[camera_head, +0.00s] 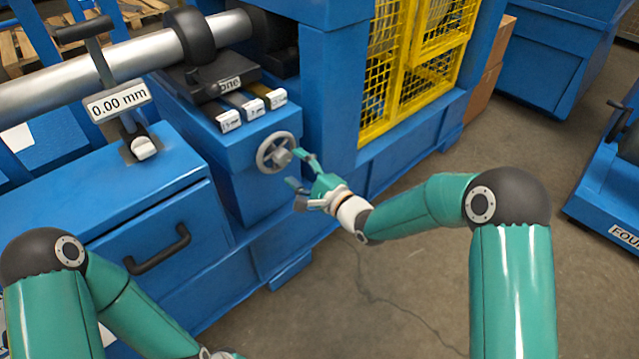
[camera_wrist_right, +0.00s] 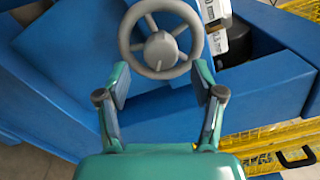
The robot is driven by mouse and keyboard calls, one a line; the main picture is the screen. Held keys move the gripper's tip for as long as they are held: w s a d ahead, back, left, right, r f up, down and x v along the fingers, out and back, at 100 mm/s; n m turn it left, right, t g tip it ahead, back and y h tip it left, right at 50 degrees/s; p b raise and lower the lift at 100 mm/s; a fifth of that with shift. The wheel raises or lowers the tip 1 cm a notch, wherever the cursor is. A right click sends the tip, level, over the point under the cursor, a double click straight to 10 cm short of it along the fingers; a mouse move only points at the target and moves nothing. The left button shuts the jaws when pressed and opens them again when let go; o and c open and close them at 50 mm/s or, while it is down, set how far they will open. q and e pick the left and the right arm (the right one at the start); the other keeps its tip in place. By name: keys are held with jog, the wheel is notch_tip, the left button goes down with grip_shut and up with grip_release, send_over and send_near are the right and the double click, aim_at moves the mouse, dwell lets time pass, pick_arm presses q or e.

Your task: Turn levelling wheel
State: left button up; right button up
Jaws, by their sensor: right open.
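The levelling wheel (camera_head: 275,152) is a grey spoked handwheel with a round hub, on the end face of a blue machine block. In the right wrist view the wheel (camera_wrist_right: 134,22) is ahead of my fingertips, with its hub between their lines. My right gripper (camera_head: 299,170) is open and empty, just right of and below the wheel in the head view. Its two fingers (camera_wrist_right: 160,88) are spread apart in the wrist view; whether they touch the rim I cannot tell. My left arm enters at the lower left, and its gripper is mostly cut off at the bottom edge.
A readout marked 0.00 mm (camera_head: 118,101) stands by a grey shaft (camera_head: 120,62). Several labelled shims (camera_head: 251,107) lie above the wheel. A yellow mesh guard (camera_head: 415,60) and blue frame stand to the right. A drawer handle (camera_head: 158,250) juts out at left.

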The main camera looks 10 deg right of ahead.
jog(key=v, duration=0.8)
jog(key=shift+s+d, duration=0.15)
jog(key=shift+d, duration=0.05)
jog(key=shift+f, duration=0.1)
jog(key=s+d+f+g+h, duration=0.25)
jog(key=s+f, duration=0.25)
jog(key=f, duration=0.6)
jog(key=s+d+f+g+h, duration=0.1)
jog(key=s+f+g+h, duration=0.4)
jog(key=f, duration=0.6)
jog(key=s+d+f+n+g, duration=0.1)
jog(key=s+f+n+g, duration=0.25)
jog(key=s+n, duration=0.4)
jog(key=s+f+n+g, duration=0.3)
jog(key=s+f+n, duration=0.15)
jog(key=s, duration=0.65)
notch_tip(320, 180, up, 33)
jog(key=n+p, duration=0.1)
jog(key=p, duration=3.1)
jog(key=shift+f+y, duration=0.25)
jog(key=shift+y, duration=0.2)
jog(key=shift+d+f, duration=0.1)
jog(key=shift+d, duration=0.05)
